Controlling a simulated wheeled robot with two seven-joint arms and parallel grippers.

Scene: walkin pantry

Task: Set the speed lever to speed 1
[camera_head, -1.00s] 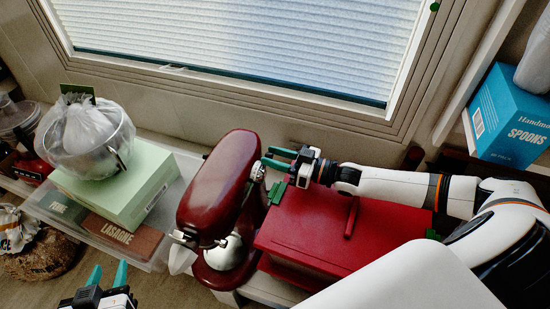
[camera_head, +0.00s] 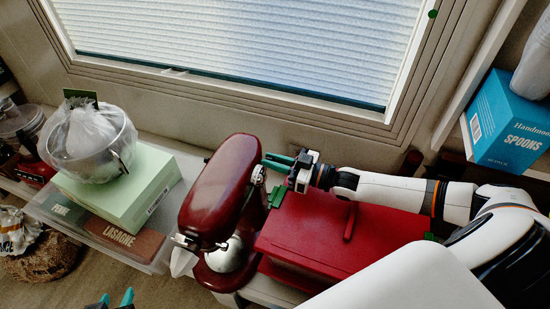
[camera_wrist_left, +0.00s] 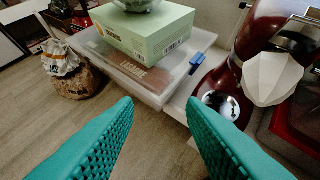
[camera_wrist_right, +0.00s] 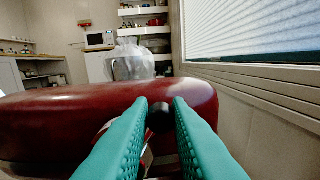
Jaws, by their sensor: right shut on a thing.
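The dark red stand mixer (camera_head: 219,190) stands on the counter with its head level. The speed lever (camera_wrist_right: 159,117) is a dark knob on the side of the mixer head, and it shows between the right fingertips in the right wrist view. My right gripper (camera_head: 272,162) reaches the mixer from the right and is shut on the lever knob; the fingertips hide part of it. My left gripper (camera_head: 116,300) is low at the bottom edge of the head view. In the left wrist view its teal fingers (camera_wrist_left: 160,105) are wide apart with nothing between them.
A red box (camera_head: 305,232) sits right of the mixer, under my right forearm. Left of it, a pale green box (camera_head: 130,190) bears a steel bowl (camera_head: 90,150) with a plastic bag. A window (camera_head: 240,45) is behind. A blue spoons box (camera_head: 505,120) is on the right shelf.

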